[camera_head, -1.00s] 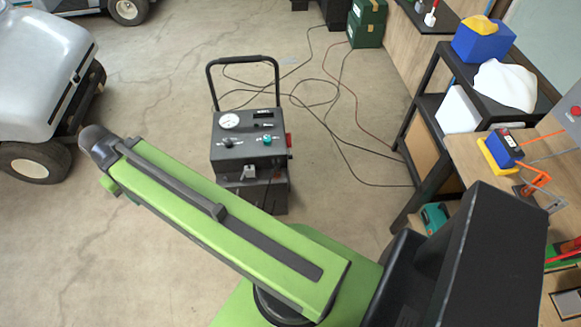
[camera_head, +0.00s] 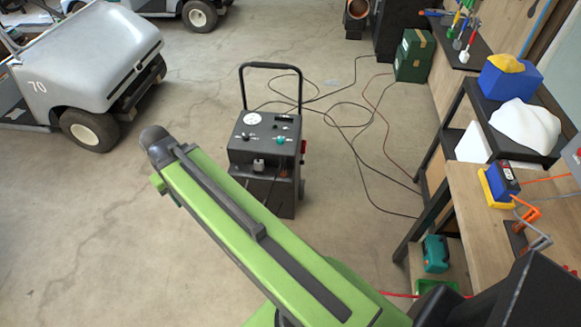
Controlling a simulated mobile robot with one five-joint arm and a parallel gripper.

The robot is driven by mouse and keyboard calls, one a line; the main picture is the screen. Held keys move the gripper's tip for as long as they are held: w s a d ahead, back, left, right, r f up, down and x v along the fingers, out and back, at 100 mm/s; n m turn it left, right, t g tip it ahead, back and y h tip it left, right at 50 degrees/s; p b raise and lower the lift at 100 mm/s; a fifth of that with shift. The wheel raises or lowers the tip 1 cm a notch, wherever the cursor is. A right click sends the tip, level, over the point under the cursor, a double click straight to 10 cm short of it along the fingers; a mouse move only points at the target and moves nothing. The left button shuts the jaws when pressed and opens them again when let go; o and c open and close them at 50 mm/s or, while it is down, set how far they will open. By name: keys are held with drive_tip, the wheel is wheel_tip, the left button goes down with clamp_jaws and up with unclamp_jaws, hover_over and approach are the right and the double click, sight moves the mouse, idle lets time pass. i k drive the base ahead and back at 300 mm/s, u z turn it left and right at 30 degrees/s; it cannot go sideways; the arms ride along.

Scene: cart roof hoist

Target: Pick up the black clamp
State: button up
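I cannot pick out the black clamp for certain. A black wheeled charger unit (camera_head: 265,150) with a hoop handle, a round gauge and a green knob stands upright on the floor in the middle. A small pale grey piece (camera_head: 259,165) sits on its front, and a red part (camera_head: 303,147) shows on its right side; either is too small to identify. Dark cable shows on its front. My green arm crosses the lower middle of the view. My gripper's fingers are not visible.
A silver golf cart (camera_head: 90,60) stands at left. Black and red cables (camera_head: 350,140) lie on the floor behind and right of the charger. A wooden workbench (camera_head: 470,200) stands at right, holding a blue-and-yellow device (camera_head: 500,183). Floor left of the charger is clear.

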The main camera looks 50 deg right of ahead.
sight(283, 169)
drive_tip(key=u, duration=0.1)
drive_tip(key=i, duration=0.9)
drive_tip(key=z, duration=0.05)
